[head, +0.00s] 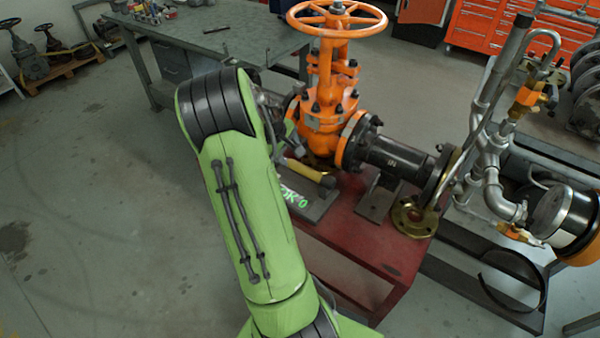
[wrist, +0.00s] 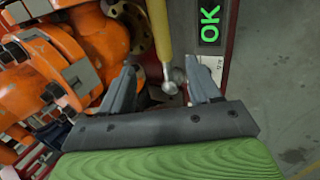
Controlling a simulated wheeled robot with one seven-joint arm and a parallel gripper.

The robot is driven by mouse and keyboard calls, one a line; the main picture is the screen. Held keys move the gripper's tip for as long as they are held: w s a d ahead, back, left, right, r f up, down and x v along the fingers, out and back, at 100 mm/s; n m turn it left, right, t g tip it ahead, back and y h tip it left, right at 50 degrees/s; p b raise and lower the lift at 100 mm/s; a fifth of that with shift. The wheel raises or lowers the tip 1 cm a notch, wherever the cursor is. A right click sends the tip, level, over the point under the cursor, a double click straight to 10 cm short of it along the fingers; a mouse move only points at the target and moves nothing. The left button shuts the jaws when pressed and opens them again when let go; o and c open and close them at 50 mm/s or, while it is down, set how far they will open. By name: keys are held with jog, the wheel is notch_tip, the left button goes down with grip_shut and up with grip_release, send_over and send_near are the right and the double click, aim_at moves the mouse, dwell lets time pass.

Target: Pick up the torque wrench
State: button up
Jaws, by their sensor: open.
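The torque wrench has a yellow handle (head: 303,172) and lies on a grey plate on the red stand, in front of the orange valve. In the wrist view its yellow shaft (wrist: 159,32) runs down from the top edge to a rounded metal end. My gripper (wrist: 161,68) is open, with one grey finger on each side of that metal end in the picture. I see no finger closed on it, and I cannot tell how far below the fingertips it lies. In the head view my green arm mostly hides the gripper.
The orange gate valve (head: 325,110) with its handwheel (head: 337,18) stands close beside the wrench. A display with green OK text (wrist: 209,26) lies along the wrench's other side. Black pipe (head: 396,158) and grey piping (head: 490,140) stand to the right.

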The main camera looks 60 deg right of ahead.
aim_at(300, 166)
jog(key=b+x, duration=0.4)
jog(key=x, duration=1.1)
jog(key=shift+a+f+b, duration=0.1)
jog(key=shift+f+b, duration=0.1)
jog(key=shift+b, duration=0.1)
jog(key=shift+r, duration=0.15)
jog(key=shift+c, duration=0.8)
grip_shut()
